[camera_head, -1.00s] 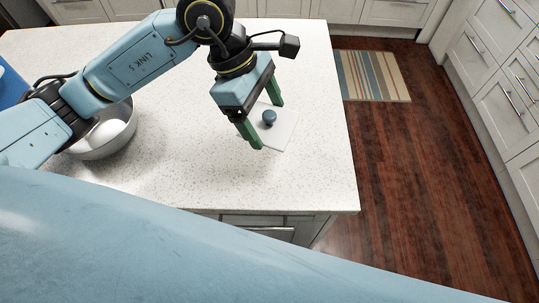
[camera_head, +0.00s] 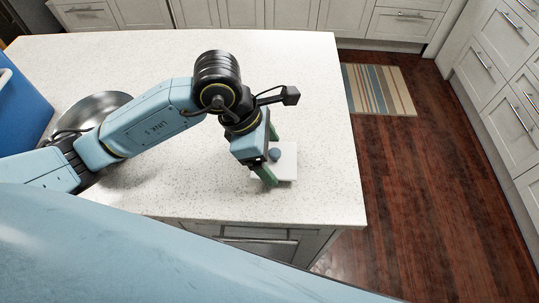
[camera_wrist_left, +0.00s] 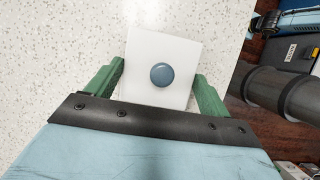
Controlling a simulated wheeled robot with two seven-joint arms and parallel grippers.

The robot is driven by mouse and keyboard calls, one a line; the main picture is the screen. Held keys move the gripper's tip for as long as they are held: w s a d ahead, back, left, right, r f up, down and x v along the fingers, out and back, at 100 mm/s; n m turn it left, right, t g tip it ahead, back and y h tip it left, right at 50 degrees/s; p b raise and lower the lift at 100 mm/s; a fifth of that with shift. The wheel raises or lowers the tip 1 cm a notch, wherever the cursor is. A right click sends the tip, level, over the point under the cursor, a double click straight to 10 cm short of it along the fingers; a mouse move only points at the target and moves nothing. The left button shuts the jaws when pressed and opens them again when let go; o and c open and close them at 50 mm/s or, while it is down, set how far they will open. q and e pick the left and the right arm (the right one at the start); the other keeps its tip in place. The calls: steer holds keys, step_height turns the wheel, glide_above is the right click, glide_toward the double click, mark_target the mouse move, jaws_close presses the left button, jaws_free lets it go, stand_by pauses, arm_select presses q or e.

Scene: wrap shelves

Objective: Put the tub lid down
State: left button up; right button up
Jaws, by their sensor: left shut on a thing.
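The tub lid (camera_head: 288,163) is a white square plate with a round blue-grey knob (camera_head: 275,155) on top. It is over the right part of the pale speckled counter. My left gripper (camera_head: 271,156) points down with its green fingers on two opposite sides of the lid, shut on it. In the left wrist view the lid (camera_wrist_left: 150,95) lies between the fingers, knob facing the camera. I cannot tell if its underside touches the counter. My right gripper is not in view.
A metal bowl (camera_head: 97,106) stands on the counter at the left, partly behind my left arm. A blue box (camera_head: 20,110) is at the left edge. The counter (camera_head: 300,80) is clear behind the lid. Its right edge drops to a wooden floor with a striped rug (camera_head: 378,90).

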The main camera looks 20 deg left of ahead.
arm_select(q)
steer(key=shift+f, duration=0.75)
steer(key=shift+f, duration=0.1)
steer(key=o, duration=0.9)
steer(key=shift+r, duration=0.2)
steer(key=p+v, duration=0.1)
steer(key=v, duration=1.1)
